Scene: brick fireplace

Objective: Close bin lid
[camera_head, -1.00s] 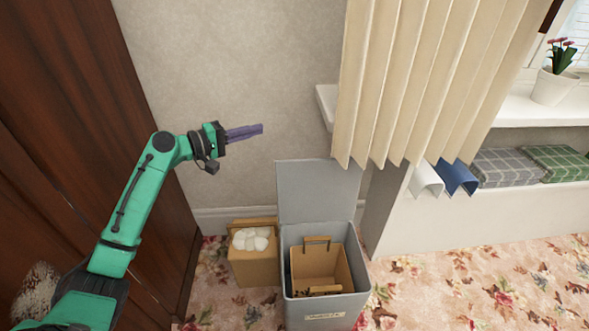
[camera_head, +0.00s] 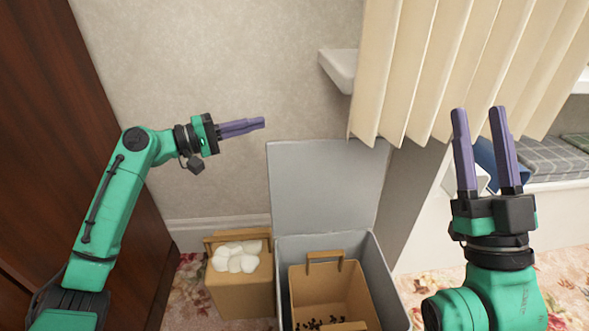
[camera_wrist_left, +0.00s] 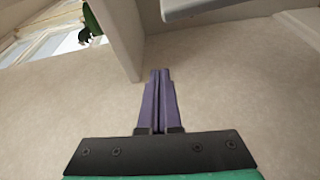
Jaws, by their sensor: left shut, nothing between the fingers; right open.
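A grey bin (camera_head: 392,290) stands on the floor with its grey lid (camera_head: 325,187) raised upright at the back, against the wall. A tan inner box (camera_head: 350,289) with a handle and dark bits sits inside the bin. My left gripper (camera_head: 262,123) is shut and empty, up in the air to the left of and above the lid's top edge. It also shows in the left wrist view (camera_wrist_left: 160,75), closed, with wall beyond it. My right gripper (camera_head: 477,110) is open and empty, pointing up, to the right of the bin in front of the curtain.
A tan box (camera_head: 238,293) with white rounded pieces stands just left of the bin. A dark wooden door (camera_head: 60,120) is at the left. A beige curtain (camera_head: 430,70) and white shelf (camera_head: 340,68) are at the right. Patterned carpet (camera_head: 575,285) covers the floor.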

